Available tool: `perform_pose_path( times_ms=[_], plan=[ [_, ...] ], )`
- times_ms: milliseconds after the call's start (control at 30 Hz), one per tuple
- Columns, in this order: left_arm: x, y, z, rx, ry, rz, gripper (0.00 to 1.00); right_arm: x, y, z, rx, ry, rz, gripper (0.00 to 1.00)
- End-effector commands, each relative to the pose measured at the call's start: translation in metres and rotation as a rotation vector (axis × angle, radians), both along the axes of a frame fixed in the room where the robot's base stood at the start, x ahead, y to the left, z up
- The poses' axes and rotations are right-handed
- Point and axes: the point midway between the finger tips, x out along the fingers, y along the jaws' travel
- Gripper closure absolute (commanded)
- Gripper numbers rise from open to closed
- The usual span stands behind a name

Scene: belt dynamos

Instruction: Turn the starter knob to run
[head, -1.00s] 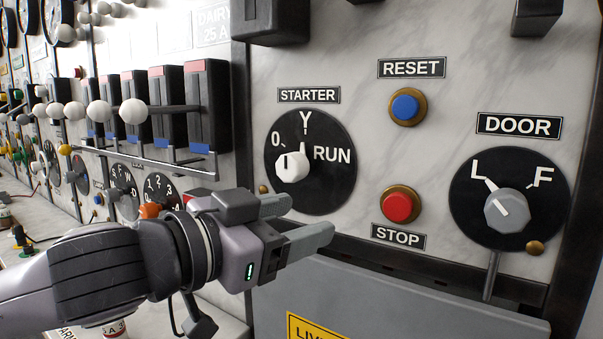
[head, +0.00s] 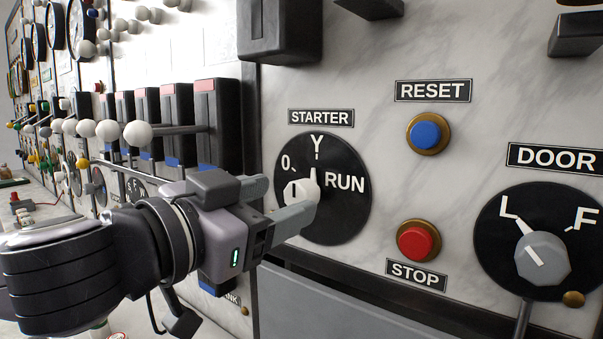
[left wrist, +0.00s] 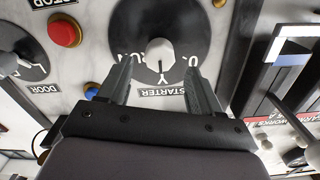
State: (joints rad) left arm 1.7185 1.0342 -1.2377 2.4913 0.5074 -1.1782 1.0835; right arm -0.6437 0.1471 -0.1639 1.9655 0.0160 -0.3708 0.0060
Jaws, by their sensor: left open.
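The starter knob (head: 299,191) is white and sits on a black round dial (head: 345,212) marked 0, Y and RUN, under the STARTER label. Its pointed end is toward Y. My left gripper (head: 284,196) is open in front of the dial, and its near finger hides part of the knob in the head view. In the left wrist view, which is upside down, the knob (left wrist: 160,54) shows just past and between the two spread fingertips (left wrist: 158,74). The fingers are not closed on it. I cannot tell whether one touches it. My right gripper is not in view.
A blue RESET button (head: 425,134) and a red STOP button (head: 414,241) are right of the dial. The DOOR knob (head: 542,258) is farther right. Levers with white balls (head: 137,134) stick out on the left. A grey cover (head: 320,310) is below.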

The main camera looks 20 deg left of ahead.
Motion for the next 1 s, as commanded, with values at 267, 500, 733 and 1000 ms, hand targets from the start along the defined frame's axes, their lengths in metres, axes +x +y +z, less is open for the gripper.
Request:
perform_pose_path(
  times_ms=[267, 500, 733, 1000],
  plan=[
    [0.033, -0.013, 0.001, 0.001, 0.0, -0.002, 0.36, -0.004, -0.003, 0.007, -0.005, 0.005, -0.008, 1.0],
    [0.048, -0.018, 0.0, 0.001, -0.001, -0.003, 0.36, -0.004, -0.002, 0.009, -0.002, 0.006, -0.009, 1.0],
    [0.049, -0.019, 0.0, 0.001, -0.001, -0.002, 0.36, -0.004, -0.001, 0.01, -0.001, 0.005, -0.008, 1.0],
    [0.049, -0.018, 0.0, 0.001, -0.001, -0.002, 0.89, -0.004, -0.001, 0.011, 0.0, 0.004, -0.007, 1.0]
  ],
)
